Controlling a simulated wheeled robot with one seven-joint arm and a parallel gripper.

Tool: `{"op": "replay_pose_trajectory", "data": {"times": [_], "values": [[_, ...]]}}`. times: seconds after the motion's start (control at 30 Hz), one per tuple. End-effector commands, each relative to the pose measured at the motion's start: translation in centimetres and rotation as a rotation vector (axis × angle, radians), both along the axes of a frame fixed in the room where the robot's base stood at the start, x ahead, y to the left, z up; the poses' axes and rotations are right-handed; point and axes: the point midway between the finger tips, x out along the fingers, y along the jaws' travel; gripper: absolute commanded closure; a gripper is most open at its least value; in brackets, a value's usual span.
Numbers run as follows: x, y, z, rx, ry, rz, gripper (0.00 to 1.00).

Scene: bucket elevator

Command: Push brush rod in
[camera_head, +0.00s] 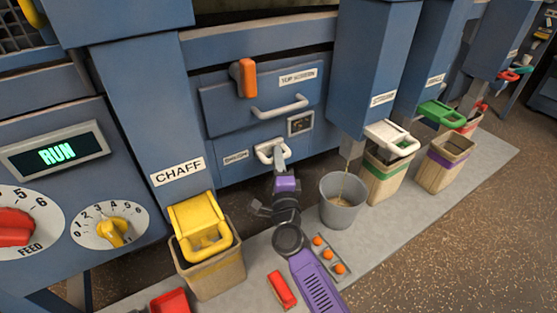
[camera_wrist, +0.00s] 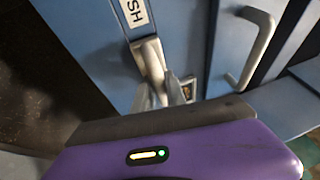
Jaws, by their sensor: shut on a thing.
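The brush rod's light metal handle (camera_head: 265,152) sits at the machine's front, beside the BRUSH label (camera_head: 236,157). My gripper (camera_head: 278,158) is shut on this handle, with my purple and dark arm reaching up from below. In the wrist view the handle (camera_wrist: 152,60) stands just below the partly seen label (camera_wrist: 134,12), and my gripper's fingers (camera_wrist: 168,92) close around its lower end. The rod behind the handle is hidden, so how far it sticks out cannot be told.
Above is the TOP SCREEN drawer with a grey handle (camera_head: 280,107) and an orange lever (camera_head: 244,78). A grey bucket (camera_head: 342,212) stands close right of my arm. A yellow chute flap (camera_head: 198,222) over a bin is at left. The display (camera_head: 55,149) reads RUN.

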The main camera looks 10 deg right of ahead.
Motion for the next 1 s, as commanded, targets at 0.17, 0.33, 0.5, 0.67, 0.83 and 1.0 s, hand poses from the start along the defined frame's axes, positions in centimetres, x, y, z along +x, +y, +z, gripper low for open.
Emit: {"op": "replay_pose_trajectory", "data": {"times": [0.17, 0.33, 0.5, 0.67, 0.83, 1.0], "values": [[0.1, 0.1, 0.0, -0.001, 0.001, 0.005, 0.68], [0.0, 0.1, 0.0, 0.000, 0.001, 0.003, 0.62], [0.0, 0.1, 0.0, 0.000, 0.001, 0.003, 0.62], [-1.2, 0.2, -0.3, 0.000, 0.003, 0.003, 0.62], [-3.8, 0.5, -0.7, 0.000, 0.004, 0.004, 0.62], [-6.2, 0.7, -1.1, 0.000, 0.003, 0.004, 0.62]]}}
